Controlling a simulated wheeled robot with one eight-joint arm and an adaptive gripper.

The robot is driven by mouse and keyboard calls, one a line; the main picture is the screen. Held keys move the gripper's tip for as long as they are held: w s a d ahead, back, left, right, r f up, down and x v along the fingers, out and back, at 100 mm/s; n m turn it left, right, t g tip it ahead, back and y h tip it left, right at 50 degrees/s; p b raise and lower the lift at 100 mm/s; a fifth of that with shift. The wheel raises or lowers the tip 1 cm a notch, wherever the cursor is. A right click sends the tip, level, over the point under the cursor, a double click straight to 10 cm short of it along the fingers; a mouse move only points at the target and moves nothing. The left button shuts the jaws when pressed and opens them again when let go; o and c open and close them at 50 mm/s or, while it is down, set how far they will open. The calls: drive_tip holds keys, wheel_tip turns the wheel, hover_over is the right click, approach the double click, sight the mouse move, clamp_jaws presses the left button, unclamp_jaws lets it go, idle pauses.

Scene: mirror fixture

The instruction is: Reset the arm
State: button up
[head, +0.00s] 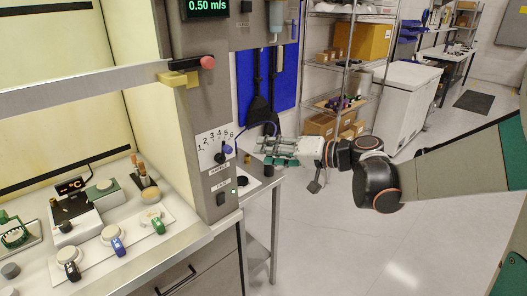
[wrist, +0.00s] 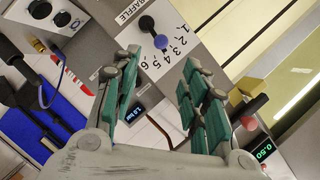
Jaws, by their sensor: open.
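My gripper (head: 262,152) is out in front of the fume hood's right post in the head view, at the height of the baffle dial. Its green-padded fingers also show in the wrist view (wrist: 160,95), spread apart with nothing between them. The baffle dial (head: 222,155) has a dark knob with a blue end on a white plate numbered 1 to 6. The dial also shows in the wrist view (wrist: 153,35), beyond the fingertips. My gripper appears apart from the knob. My arm reaches in from the right.
Inside the hood are a hotplate (head: 75,208) and several small jars. A side bench (head: 262,180) stands below my gripper. Open floor (head: 330,250) lies at lower right.

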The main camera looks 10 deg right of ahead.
drive_tip(key=s+d+f+h+b, duration=0.1)
drive_tip(key=s+d+f+h, duration=0.1)
drive_tip(key=s, duration=0.6)
drive_tip(key=s+d+f+g+h+b, duration=0.1)
drive_tip(key=s+d+f+h, duration=0.2)
drive_tip(key=s, duration=0.6)
drive_tip(key=s+d+f+g+h+b, duration=0.1)
drive_tip(key=s+d+f+h, duration=0.1)
drive_tip(key=s+f+h, duration=0.3)
drive_tip(key=s+h, duration=0.2)
drive_tip(key=s, duration=0.1)
drive_tip(key=shift+s+d+f+n, duration=0.3)
drive_tip(key=shift+s, duration=0.05)
idle(2.7)
